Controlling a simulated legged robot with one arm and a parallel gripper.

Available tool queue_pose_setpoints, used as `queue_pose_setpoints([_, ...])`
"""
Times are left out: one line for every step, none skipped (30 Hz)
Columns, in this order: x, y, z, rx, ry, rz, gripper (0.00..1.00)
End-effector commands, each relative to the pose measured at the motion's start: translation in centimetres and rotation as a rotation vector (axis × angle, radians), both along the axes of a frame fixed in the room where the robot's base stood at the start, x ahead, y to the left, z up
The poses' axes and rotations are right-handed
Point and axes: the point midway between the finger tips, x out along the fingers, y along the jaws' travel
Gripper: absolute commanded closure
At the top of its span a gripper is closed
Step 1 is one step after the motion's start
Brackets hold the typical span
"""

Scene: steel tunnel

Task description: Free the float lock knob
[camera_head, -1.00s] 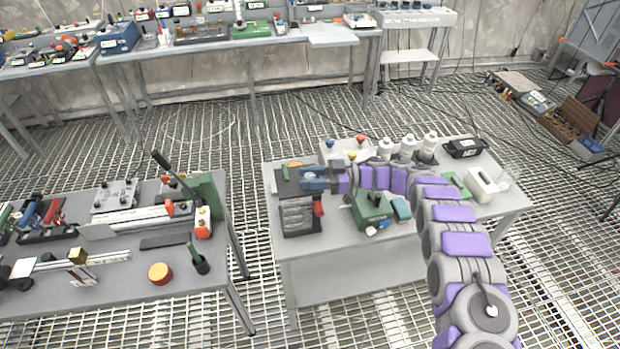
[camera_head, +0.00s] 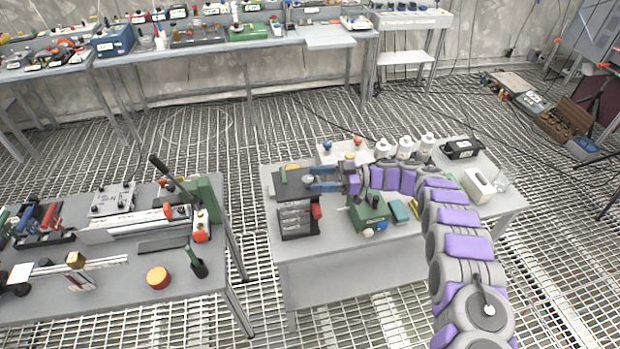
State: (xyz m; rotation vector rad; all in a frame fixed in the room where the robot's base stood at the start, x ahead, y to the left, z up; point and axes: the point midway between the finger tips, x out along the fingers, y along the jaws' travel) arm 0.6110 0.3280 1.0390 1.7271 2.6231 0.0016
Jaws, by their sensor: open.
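My gripper (camera_head: 311,179) has blue fingers pointing left and spread apart, with nothing seen between them. It is over the left part of the middle table, at the upper part of a dark upright device (camera_head: 296,215) with grey plates. A red knob (camera_head: 317,211) is on the right side of this device, just below my gripper. An orange round part (camera_head: 293,168) shows behind the device's dark top (camera_head: 290,185). I cannot tell which part is the float lock knob, or whether my fingers touch the device. My purple and grey arm comes in from the lower right.
A green device (camera_head: 369,214) stands right of the dark device, under my arm. White bottles (camera_head: 405,148) and a black box (camera_head: 461,149) stand at the back. A crowded table (camera_head: 150,290) stands to the left.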

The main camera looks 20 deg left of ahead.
Motion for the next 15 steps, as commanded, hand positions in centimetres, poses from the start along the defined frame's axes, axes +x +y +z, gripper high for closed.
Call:
queue_pose_setpoints([0.4, -0.8, 0.1, 0.001, 0.000, -0.001, 0.41])
queue_pose_setpoints([0.6, -1.2, 0.0, 0.001, 0.001, -0.001, 0.41])
queue_pose_setpoints([0.9, -1.8, 0.0, 0.000, 0.000, -0.003, 0.41])
queue_pose_setpoints([1.1, -2.2, 0.0, 0.000, 0.000, -0.003, 0.41])
queue_pose_setpoints([1.3, -2.5, 0.0, -0.001, -0.001, -0.003, 0.41])
queue_pose_setpoints([1.4, -2.8, 0.0, -0.001, 0.000, -0.003, 0.41])
queue_pose_setpoints([1.5, -3.0, -0.1, -0.001, 0.000, -0.002, 0.41])
queue_pose_setpoints([1.5, -3.2, -0.1, -0.001, 0.001, -0.002, 0.41])
queue_pose_setpoints([1.6, -3.3, -0.1, -0.002, 0.001, -0.001, 0.41])
queue_pose_setpoints([1.6, -3.3, -0.1, -0.002, 0.001, -0.001, 0.41])
queue_pose_setpoints([1.6, -3.4, -0.1, -0.002, 0.001, -0.001, 0.41])
queue_pose_setpoints([1.6, -3.3, -0.1, -0.002, 0.001, -0.001, 0.41])
queue_pose_setpoints([1.6, -3.3, -0.1, -0.002, 0.001, -0.001, 0.41])
queue_pose_setpoints([1.6, -3.3, -0.1, -0.002, 0.001, -0.001, 0.41])
queue_pose_setpoints([1.6, -3.3, -0.1, -0.002, 0.001, -0.001, 0.41])
